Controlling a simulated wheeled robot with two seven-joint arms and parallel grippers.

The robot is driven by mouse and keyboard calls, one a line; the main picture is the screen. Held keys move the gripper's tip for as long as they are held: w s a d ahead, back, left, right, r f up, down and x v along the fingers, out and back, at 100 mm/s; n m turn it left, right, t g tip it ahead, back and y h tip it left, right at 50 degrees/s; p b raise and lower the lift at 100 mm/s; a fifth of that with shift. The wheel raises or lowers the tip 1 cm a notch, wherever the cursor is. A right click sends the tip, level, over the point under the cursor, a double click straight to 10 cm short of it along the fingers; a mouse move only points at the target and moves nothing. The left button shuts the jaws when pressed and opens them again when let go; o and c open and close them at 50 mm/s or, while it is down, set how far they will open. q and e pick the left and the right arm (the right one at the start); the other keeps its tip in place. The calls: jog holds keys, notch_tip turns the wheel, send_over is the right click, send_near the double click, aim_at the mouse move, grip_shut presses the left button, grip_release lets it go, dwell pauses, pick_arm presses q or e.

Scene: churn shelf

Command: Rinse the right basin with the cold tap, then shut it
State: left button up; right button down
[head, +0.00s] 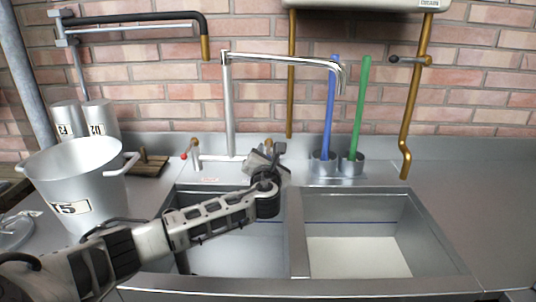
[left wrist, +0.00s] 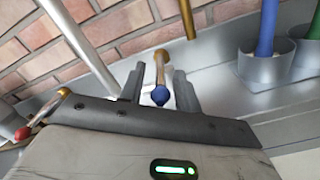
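The cold tap, with a blue tip (left wrist: 160,95) on a brass lever, shows in the left wrist view. My left gripper (left wrist: 159,92) has its two fingers apart, one on each side of this lever, with a gap visible. In the head view my left gripper (head: 266,155) is at the tap base behind the left basin and mostly hides the cold tap. The chrome spout (head: 290,61) reaches over the right basin (head: 358,257); no water stream shows from its end. The right basin has a pale floor and a thin blue line on its back wall. My right gripper is not in view.
A red-tipped tap (head: 190,152) stands left of the spout post. Blue (head: 330,105) and green (head: 361,105) handles stand in metal cups behind the basins. A large metal pot (head: 75,180) is at left. A brass pipe (head: 412,110) runs down at right. The right counter is clear.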

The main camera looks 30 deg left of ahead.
pick_arm(q)
jog(key=shift+w+a, duration=0.35)
jog(key=shift+w, duration=0.2)
grip_shut()
